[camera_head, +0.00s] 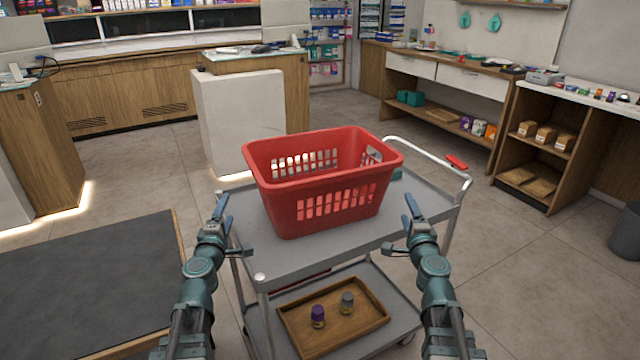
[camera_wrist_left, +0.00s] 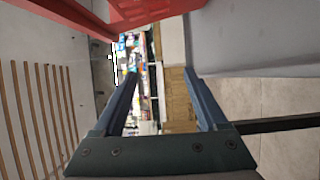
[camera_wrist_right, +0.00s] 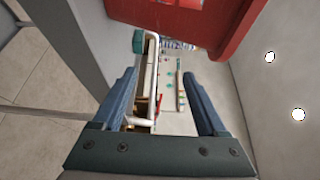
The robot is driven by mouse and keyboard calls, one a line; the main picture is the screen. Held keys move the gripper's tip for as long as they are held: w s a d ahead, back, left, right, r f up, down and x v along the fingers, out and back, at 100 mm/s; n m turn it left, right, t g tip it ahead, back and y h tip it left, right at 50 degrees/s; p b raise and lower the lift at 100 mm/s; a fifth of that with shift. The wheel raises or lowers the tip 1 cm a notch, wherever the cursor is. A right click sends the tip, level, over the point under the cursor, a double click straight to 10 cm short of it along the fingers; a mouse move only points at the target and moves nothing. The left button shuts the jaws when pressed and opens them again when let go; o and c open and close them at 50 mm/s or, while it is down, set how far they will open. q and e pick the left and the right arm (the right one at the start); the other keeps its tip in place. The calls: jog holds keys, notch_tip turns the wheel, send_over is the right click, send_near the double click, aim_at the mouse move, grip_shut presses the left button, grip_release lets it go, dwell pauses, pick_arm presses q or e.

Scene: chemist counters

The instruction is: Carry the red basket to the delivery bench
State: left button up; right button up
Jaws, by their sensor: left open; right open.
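The red basket (camera_head: 325,205) stands upright on the top shelf of a grey cart (camera_head: 400,225), with slotted sides and a hand opening at its right end. My left gripper (camera_head: 222,208) is open and empty, to the left of the basket and apart from it. My right gripper (camera_head: 411,205) is open and empty, to the right of the basket and apart from it. The basket's red edge also shows in the left wrist view (camera_wrist_left: 120,14) and in the right wrist view (camera_wrist_right: 215,20). I cannot tell which counter is the delivery bench.
A wooden tray (camera_head: 365,337) with two small bottles sits on the cart's lower shelf. A dark mat (camera_head: 85,285) lies at left. A white-fronted counter (camera_head: 240,120) stands behind the cart. Benches with shelves (camera_head: 450,80) line the right. The floor (camera_head: 540,270) at right is clear.

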pick_arm(q)
jog(key=w, duration=1.4)
jog(key=shift+w, duration=0.3)
pick_arm(e)
jog(key=w, duration=1.4)
jog(key=shift+w, duration=0.3)
pick_arm(q)
jog(key=shift+s+d, duration=0.25)
jog(key=shift+d, duration=0.3)
pick_arm(e)
jog(key=shift+s+a, duration=0.25)
jog(key=shift+a, duration=0.3)
pick_arm(q)
jog(key=shift+s+d, duration=0.1)
jog(key=shift+d, duration=0.1)
pick_arm(e)
jog(key=shift+s+a, duration=0.1)
jog(key=shift+a, duration=0.05)
jog(key=shift+a, duration=0.1)
